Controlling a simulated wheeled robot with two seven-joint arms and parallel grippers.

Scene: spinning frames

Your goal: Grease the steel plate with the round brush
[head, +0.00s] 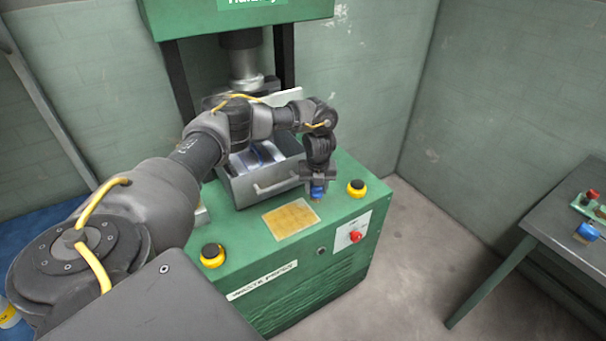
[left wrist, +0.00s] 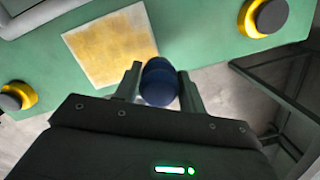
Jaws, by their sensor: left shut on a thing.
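The steel plate (head: 291,219) lies flat on the green press top and looks tan-yellow. In the left wrist view the plate (left wrist: 110,46) shows a patchy yellow coat with a paler rim. My left gripper (head: 317,186) points down, just right of the plate's far right corner. It is shut on a blue thing (head: 317,192), which seems to be the round brush. In the left wrist view the blue round brush (left wrist: 159,84) sits between the two fingers, beside the plate's lower right corner. Its bristles are hidden. My right gripper is not in view.
Yellow-and-black buttons (head: 212,255) (head: 356,188) flank the plate. A red button (head: 355,236) is on the front. At right, a dark table (head: 565,215) holds a blue item (head: 588,232) and a red-topped item.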

